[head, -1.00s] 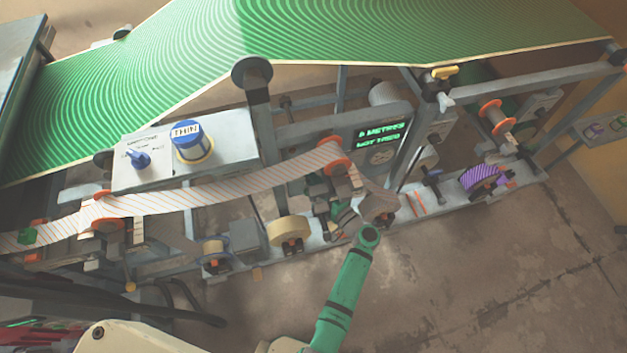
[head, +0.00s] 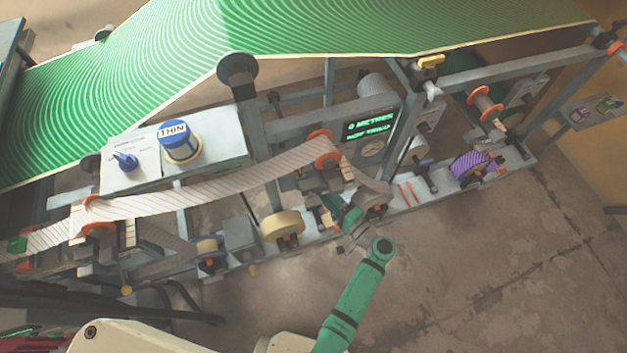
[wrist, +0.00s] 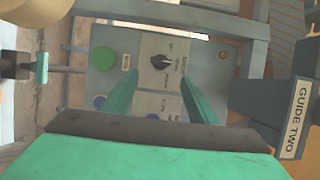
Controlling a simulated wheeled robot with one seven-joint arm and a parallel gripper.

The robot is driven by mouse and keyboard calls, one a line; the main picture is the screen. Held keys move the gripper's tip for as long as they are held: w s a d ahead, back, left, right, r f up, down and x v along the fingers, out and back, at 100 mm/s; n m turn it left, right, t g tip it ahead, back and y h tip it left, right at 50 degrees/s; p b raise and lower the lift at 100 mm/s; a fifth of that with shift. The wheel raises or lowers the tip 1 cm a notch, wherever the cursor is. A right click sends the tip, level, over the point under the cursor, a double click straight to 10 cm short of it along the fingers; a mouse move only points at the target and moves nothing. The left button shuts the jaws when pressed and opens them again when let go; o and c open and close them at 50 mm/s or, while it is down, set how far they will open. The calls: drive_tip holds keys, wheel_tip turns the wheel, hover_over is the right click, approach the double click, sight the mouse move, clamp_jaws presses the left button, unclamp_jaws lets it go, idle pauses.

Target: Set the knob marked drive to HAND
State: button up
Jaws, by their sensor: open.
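A black knob (wrist: 160,62) sits on a pale plate on a grey control panel (wrist: 130,42) in the wrist view. Small print surrounds it, too small to read, so I cannot tell whether it is the drive knob or which mark it points to. My gripper (wrist: 160,82) is open and empty, its two green fingers pointing at the panel on either side of and below the knob in the picture, not gripping it. In the head view my gripper (head: 344,213) is partly hidden among the machine parts, and this black knob cannot be made out.
The panel also has a green button (wrist: 103,58) and a blue button (wrist: 100,101). A plate marked GUIDE TWO (wrist: 296,118) stands close at right. In the head view, a blue knob (head: 125,161) and a THIN pot (head: 181,146) sit on the white-topped box. Rollers and frame bars crowd my arm.

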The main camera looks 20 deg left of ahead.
drive_tip(key=v, duration=0.2)
drive_tip(key=shift+s, duration=0.4)
drive_tip(key=shift+d, duration=0.15)
drive_tip(key=shift+f, duration=0.1)
